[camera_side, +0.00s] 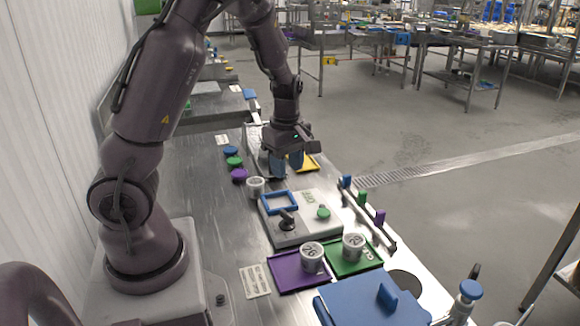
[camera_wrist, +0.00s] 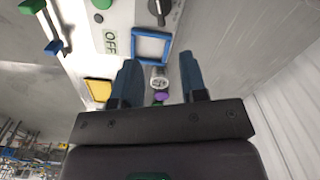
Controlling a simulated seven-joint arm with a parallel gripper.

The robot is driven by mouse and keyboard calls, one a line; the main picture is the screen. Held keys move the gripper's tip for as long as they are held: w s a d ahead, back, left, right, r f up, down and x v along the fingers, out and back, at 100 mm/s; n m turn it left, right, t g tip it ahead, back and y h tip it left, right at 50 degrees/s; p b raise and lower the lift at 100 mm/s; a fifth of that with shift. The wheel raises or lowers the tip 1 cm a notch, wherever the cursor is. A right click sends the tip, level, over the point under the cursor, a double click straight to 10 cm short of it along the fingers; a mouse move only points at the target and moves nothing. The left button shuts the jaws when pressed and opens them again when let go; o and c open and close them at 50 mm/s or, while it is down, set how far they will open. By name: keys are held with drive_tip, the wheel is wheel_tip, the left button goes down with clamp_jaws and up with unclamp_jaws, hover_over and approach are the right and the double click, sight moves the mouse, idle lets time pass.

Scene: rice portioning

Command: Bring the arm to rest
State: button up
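My gripper (camera_side: 287,170) hangs above the far part of the steel bench, beyond the white station box and close to the yellow tray. In the wrist view its two blue fingers (camera_wrist: 160,80) stand wide apart. No object touches them. A white cup (camera_wrist: 158,78) shows in the gap between the fingers, but it stands farther off on the bench. The side view shows the same cup (camera_side: 255,187) left of the station box, apart from the gripper.
The white station box (camera_side: 290,238) carries a blue frame (camera_side: 280,202), a dark knob (camera_side: 287,219) and a green button (camera_side: 323,213). Filled cups stand on purple (camera_side: 287,277) and green (camera_side: 372,257) trays. Coloured lids (camera_side: 234,162), a yellow tray (camera_side: 311,164) and a tagged rail (camera_side: 374,228) surround it.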

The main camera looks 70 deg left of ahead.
drive_tip(key=s+d+r+m+t, duration=0.2)
drive_tip(key=s+d+r+m, duration=0.2)
drive_tip(key=d+r+m, duration=0.4)
drive_tip(key=s+d+r+m+t, duration=0.3)
drive_tip(key=s+d+r+m, duration=0.2)
drive_tip(key=d+r+m, duration=0.4)
drive_tip(key=d+m, duration=0.1)
drive_tip(key=m, duration=0.4)
drive_tip(key=shift+t, duration=0.3)
drive_tip(key=shift+s, duration=0.1)
